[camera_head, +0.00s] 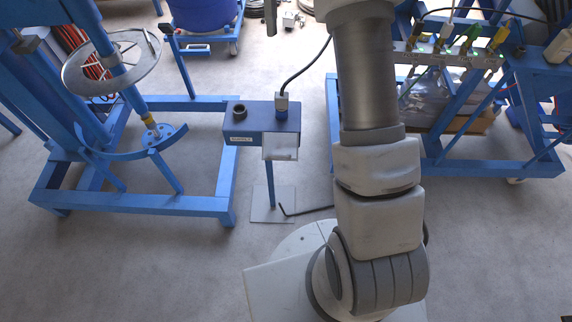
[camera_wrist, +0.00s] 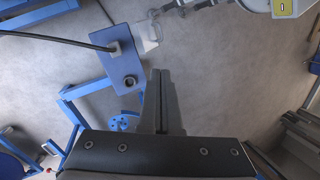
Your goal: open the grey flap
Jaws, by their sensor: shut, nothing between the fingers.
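The grey flap (camera_head: 281,147) is a small pale grey plate on the front right of a blue box (camera_head: 238,138) on a post. It hangs down past the box's lower front edge. In the wrist view the flap (camera_wrist: 147,36) is at the upper end of the blue box (camera_wrist: 121,67). My gripper (camera_wrist: 160,73) shows in the wrist view with its fingers together and nothing between them. Its tips appear just right of the box and below the flap in the picture, with no visible contact.
A black cable with a plug (camera_head: 282,103) enters the box top beside a dark round knob (camera_head: 239,111). A blue mixer frame (camera_head: 130,203) with a ring-shaped lid (camera_head: 112,62) stands left. A blue rack (camera_head: 470,160) stands right.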

